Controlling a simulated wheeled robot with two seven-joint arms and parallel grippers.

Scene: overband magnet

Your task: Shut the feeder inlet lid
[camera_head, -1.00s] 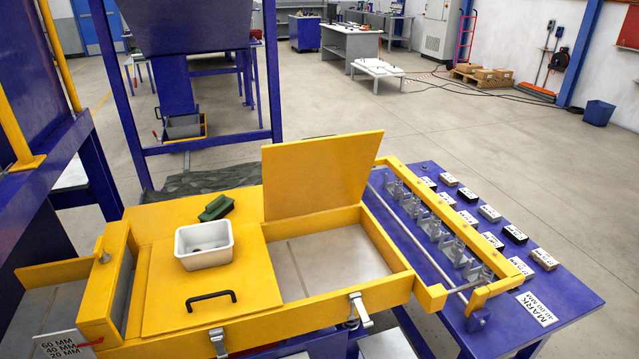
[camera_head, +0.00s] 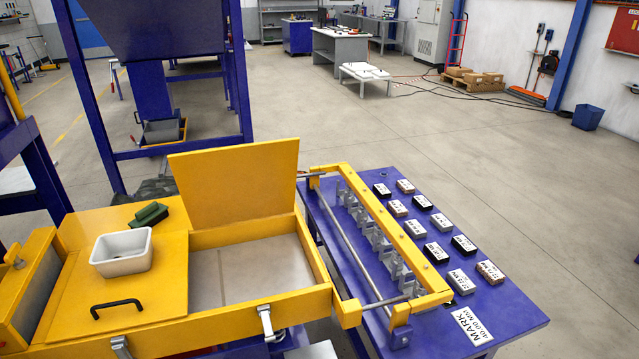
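The feeder is a long yellow box (camera_head: 230,317). Its yellow inlet lid (camera_head: 237,180) stands raised, tilted back on the far edge of an open compartment with a grey floor (camera_head: 250,268). Left of the opening is a flat yellow cover (camera_head: 160,300) with a black handle (camera_head: 116,306). A white tray (camera_head: 122,263) sits on this cover, and a dark green block (camera_head: 148,214) lies behind it. Silver latches (camera_head: 266,322) hang on the front wall. Neither of my grippers shows in the view.
A blue table (camera_head: 430,230) at the right carries a yellow frame (camera_head: 385,235) with metal clamps, several small labelled blocks (camera_head: 437,252) and a MARK plate (camera_head: 473,324). A blue steel frame (camera_head: 245,75) stands behind the feeder.

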